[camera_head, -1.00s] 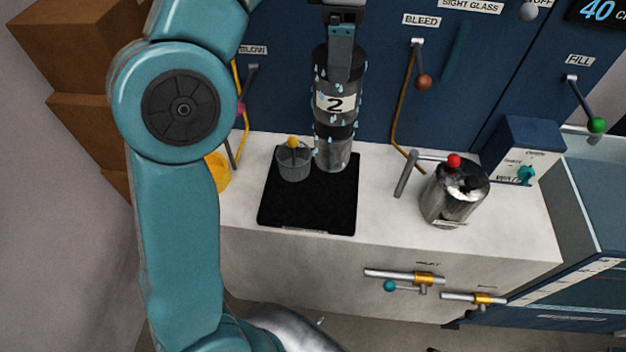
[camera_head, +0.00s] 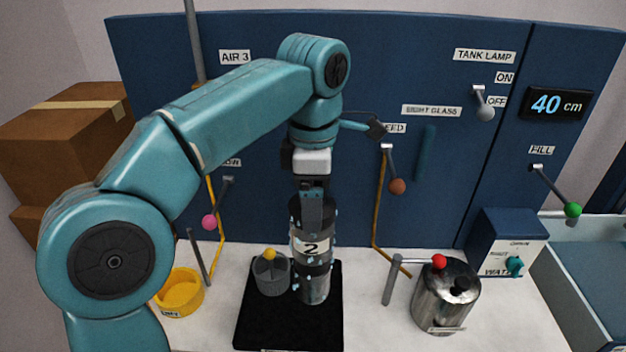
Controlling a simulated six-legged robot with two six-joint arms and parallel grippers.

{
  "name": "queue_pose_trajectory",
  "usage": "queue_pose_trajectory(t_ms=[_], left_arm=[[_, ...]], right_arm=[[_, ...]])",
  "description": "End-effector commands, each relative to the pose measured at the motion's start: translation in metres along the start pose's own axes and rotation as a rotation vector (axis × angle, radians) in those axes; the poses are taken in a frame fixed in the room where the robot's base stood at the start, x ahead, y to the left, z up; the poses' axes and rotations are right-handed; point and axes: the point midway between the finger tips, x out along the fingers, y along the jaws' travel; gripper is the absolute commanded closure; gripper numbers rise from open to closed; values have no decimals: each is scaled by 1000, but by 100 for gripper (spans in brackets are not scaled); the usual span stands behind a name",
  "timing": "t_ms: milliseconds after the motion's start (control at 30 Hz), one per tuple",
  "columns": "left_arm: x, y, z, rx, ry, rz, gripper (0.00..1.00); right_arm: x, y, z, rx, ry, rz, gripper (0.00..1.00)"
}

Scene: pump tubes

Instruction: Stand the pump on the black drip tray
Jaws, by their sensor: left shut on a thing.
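The pump (camera_head: 312,285) is an upright cylinder with a dark top, a white label marked 2 and a clear lower part. Droplets cover its side. My left gripper (camera_head: 314,205) comes down from above and is shut on the pump's top. The black drip tray (camera_head: 270,325) lies on the white counter. The pump's lower end shows over the tray's right half; I cannot tell whether it touches the tray. A small grey cup (camera_head: 271,275) with a yellow knob stands on the tray, just left of the pump. My right gripper is out of view.
A yellow bowl (camera_head: 180,295) sits left of the tray. Behind is a blue panel (camera_head: 270,110) with levers, including a brown-knobbed one (camera_head: 397,186). A blue box (camera_head: 500,240) stands at right.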

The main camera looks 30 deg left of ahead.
Motion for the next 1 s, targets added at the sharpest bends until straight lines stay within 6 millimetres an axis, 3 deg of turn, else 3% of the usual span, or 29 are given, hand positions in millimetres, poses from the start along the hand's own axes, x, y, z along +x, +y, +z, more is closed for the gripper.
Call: queue_pose_trajectory(t_ms=[300, 1000], left_arm=[[60, 1, -1, -1, -5, 4, 100], [114, 2, 0, -2, -7, 6, 100]], right_arm=[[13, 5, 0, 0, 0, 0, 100], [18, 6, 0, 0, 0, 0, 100]])
